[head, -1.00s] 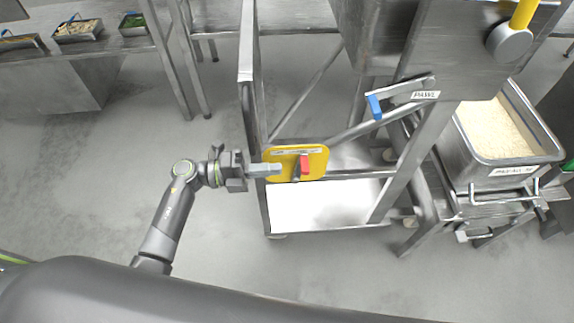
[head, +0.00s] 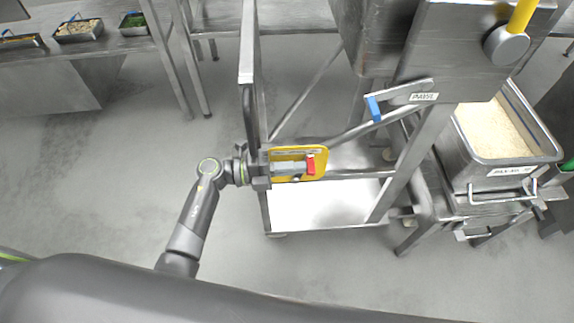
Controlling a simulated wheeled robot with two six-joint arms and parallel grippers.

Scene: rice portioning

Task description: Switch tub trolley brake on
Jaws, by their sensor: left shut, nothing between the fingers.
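The tub trolley (head: 315,218) is a metal frame with a lower shelf in the middle of the head view. A yellow plate (head: 316,153) is fixed on its frame and carries a red brake lever (head: 311,166), tilted slightly from upright. My left gripper (head: 303,169) is shut and empty. It reaches in from the left across the yellow plate, with its fingertips at the left side of the red lever. They look to be touching it or very close. Part of the plate is hidden behind the gripper. My right gripper is not in view.
A steel tub of rice (head: 497,132) stands on a stand at the right. A lever with a blue grip (head: 374,108) sticks out above the trolley. A steel table (head: 120,45) with small food trays is at the back left. The floor at the left is clear.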

